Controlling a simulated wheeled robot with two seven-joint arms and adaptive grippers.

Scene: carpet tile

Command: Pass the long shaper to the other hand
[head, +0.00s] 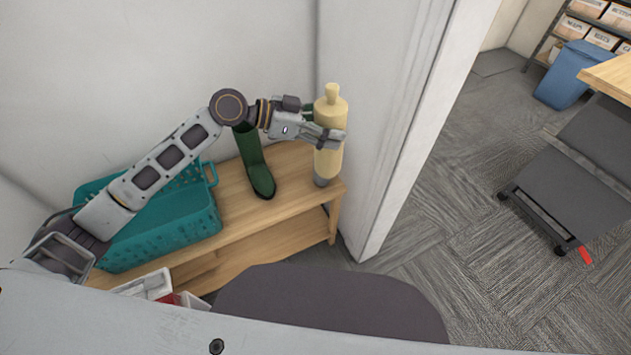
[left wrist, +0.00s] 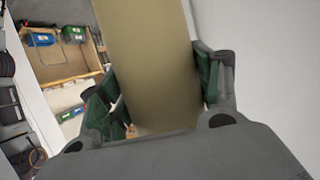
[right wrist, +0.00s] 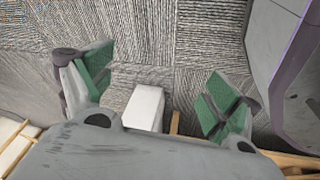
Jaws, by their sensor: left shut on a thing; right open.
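The long shaper (head: 329,112) is a cream-yellow form with a knob at its upper end and a grey lower end, standing nearly upright at the right end of the wooden bench. My left gripper (head: 326,127) is shut around its middle. In the left wrist view the shaper (left wrist: 152,65) fills the space between the green-padded fingers. I cannot tell whether its lower end touches the bench. My right gripper (right wrist: 157,90) is open in the right wrist view, with its fingers wide apart over the carpet. It is outside the head view.
A green boot (head: 256,170) stands on the bench (head: 232,190), left of the shaper. A teal basket (head: 165,232) is farther left. A white wall edge (head: 400,130) rises just right of the shaper. A grey cart (head: 565,190) and blue bin (head: 567,75) stand at right; carpet between is clear.

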